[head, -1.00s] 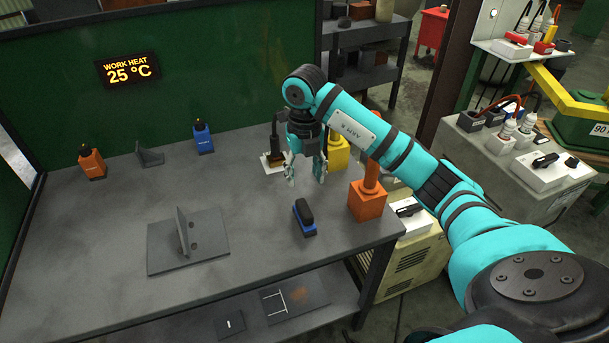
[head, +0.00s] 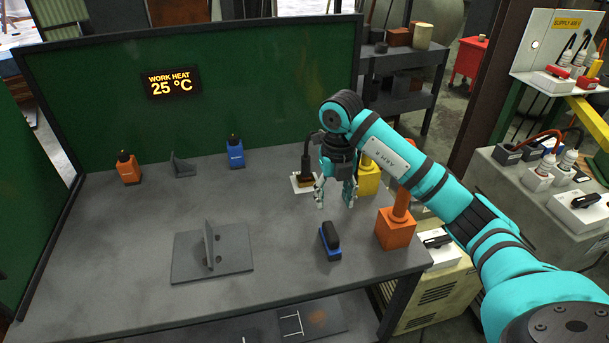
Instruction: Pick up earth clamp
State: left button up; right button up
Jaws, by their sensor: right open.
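No part is plainly marked as the earth clamp. A small block with a blue base and black top (head: 330,241) sits near the table's front right. A dark upright tool (head: 306,160) stands on a white plate, partly behind my right gripper. My right gripper (head: 335,194) is open, empty and pointing down. It hangs above the table, behind the blue and black block and in front of the dark tool, apart from the block. My left gripper is out of view.
An orange block with a post (head: 395,229) and a yellow block (head: 368,180) stand at the right. A grey plate with an upright fin (head: 235,262) lies at centre front. Orange (head: 128,170) and blue (head: 236,153) bottle-like items stand at the back. The table's left side is clear.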

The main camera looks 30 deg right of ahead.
aim_at(306, 178)
jog(key=i+j+z, duration=0.5)
jog(key=j, duration=0.25)
jog(key=i+j+z, duration=0.2)
jog(key=j, duration=0.2)
